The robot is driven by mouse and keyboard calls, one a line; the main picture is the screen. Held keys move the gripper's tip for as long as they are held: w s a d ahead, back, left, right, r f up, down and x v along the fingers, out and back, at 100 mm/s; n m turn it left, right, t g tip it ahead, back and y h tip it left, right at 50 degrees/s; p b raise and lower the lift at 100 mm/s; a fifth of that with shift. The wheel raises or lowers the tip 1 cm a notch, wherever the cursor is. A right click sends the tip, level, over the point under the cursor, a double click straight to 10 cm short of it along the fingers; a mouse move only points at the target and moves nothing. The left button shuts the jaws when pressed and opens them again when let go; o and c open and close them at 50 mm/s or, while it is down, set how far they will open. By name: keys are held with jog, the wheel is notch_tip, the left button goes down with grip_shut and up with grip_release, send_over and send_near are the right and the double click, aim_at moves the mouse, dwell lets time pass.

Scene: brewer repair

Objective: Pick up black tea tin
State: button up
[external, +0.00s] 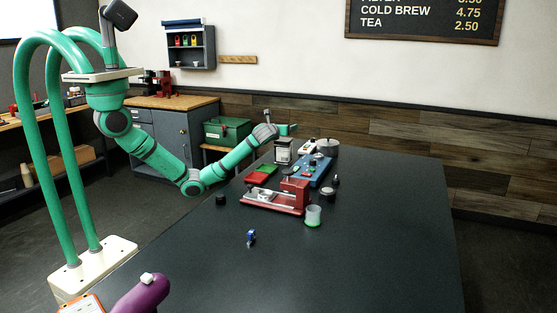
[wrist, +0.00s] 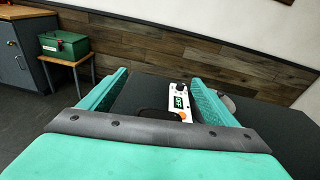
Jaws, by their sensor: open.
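My gripper (external: 286,129) is open, with its teal fingers reaching over the far left part of the dark table. In the wrist view the two fingers of my gripper (wrist: 157,76) are spread wide with nothing clamped between them. A small dark-topped canister with a pale front (external: 283,152) stands just below the fingers in the external view; it may be the black tea tin, but its label is too small to read. In the wrist view a dark rounded top (wrist: 165,113) shows between the fingers, partly hidden by the gripper body.
A white device with a green display (wrist: 181,100) lies beyond the dark top. A blue tray (external: 315,172), a red press-like fixture (external: 290,197), a clear green-based cup (external: 313,216) and a grey round pot (external: 328,147) crowd nearby. The table's front right (external: 390,250) is clear.

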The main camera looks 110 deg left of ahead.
aim_at(283, 148)
jog(key=d+f+h, duration=0.1)
jog(key=f, duration=0.2)
jog(key=w+d+f+h, duration=0.1)
jog(key=f, duration=0.2)
jog(key=d+f, duration=0.1)
jog(key=f, duration=0.2)
jog(key=shift+w+d+f+m+h, duration=0.15)
jog(key=shift+d+f+m+h, duration=0.15)
jog(key=shift+h, duration=0.1)
jog(key=shift+x, duration=2.4)
jog(key=c, duration=1.3)
